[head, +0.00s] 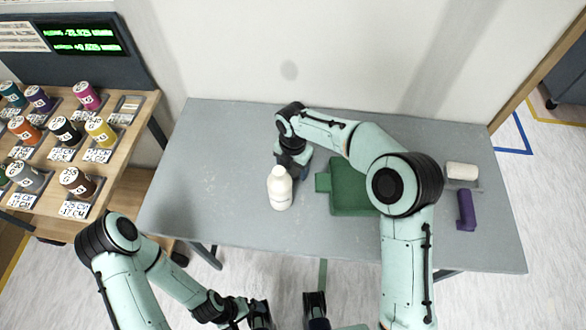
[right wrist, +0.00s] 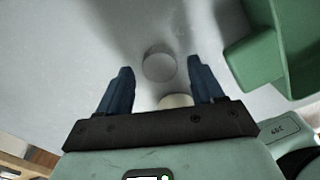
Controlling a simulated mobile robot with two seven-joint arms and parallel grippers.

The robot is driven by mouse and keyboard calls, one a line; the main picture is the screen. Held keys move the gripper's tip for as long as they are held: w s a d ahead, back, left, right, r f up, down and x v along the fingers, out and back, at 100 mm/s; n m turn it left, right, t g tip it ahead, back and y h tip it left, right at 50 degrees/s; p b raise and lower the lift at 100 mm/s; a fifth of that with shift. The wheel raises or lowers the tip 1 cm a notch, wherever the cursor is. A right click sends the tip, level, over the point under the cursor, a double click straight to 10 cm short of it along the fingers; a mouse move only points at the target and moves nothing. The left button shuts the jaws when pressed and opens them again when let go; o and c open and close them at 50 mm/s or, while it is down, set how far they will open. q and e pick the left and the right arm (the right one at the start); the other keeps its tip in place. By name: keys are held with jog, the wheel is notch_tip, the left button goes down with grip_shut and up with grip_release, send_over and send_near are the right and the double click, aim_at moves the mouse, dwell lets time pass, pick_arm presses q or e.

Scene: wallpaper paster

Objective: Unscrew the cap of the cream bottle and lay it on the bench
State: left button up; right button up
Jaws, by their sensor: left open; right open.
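The cream bottle (head: 279,190) stands upright on the grey bench (head: 215,160). My right gripper (head: 292,165) is just behind it, pointing down. In the right wrist view, my right gripper (right wrist: 160,85) is open, with a blue finger at each side. A pale round disc (right wrist: 159,66), which looks like the cap, lies on the grey surface between and beyond the fingertips. A cream round top (right wrist: 175,101), likely the bottle's, is partly hidden by the gripper body. In the head view the disc is hidden. My left gripper (head: 289,312) is open and empty in front of the bench.
A green tray-like block (head: 352,188) lies right of the bottle, close to my right gripper. A white roll (head: 462,171) and a purple tool (head: 466,210) are at the bench's right. A wooden shelf (head: 140,125) with several paint pots stands left. The bench's left part is clear.

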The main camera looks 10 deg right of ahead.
aim_at(293, 172)
notch_tip(293, 172, up, 11)
jog(key=p, duration=0.1)
jog(key=shift+f, duration=0.15)
